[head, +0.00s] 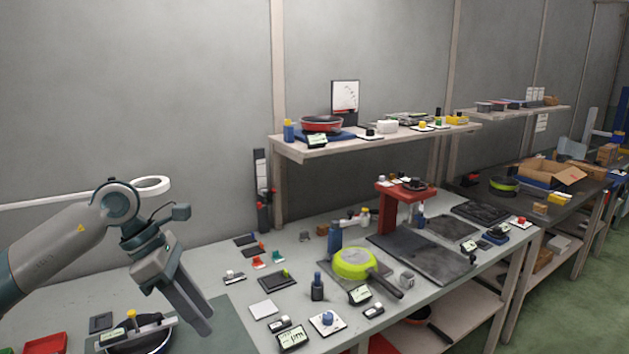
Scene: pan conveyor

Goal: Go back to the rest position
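My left arm comes in from the left, and my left gripper (204,322) hangs in the air over the left part of the workbench (222,262), fingers pointing down and to the right. The fingers show close together, and I cannot tell whether there is a gap between them. Nothing is seen held in them. A dark pan (150,345) at the bottom left lies below and left of the fingertips, cut off by the frame edge. My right gripper is not in view.
A lime-green pan (354,263) lies on the bench at the middle, among several small items. A red stand (392,208) rises behind it. A shelf (300,151) carries a red pan (321,123). A red tray (42,344) sits at the bottom left. The air right of my gripper is clear.

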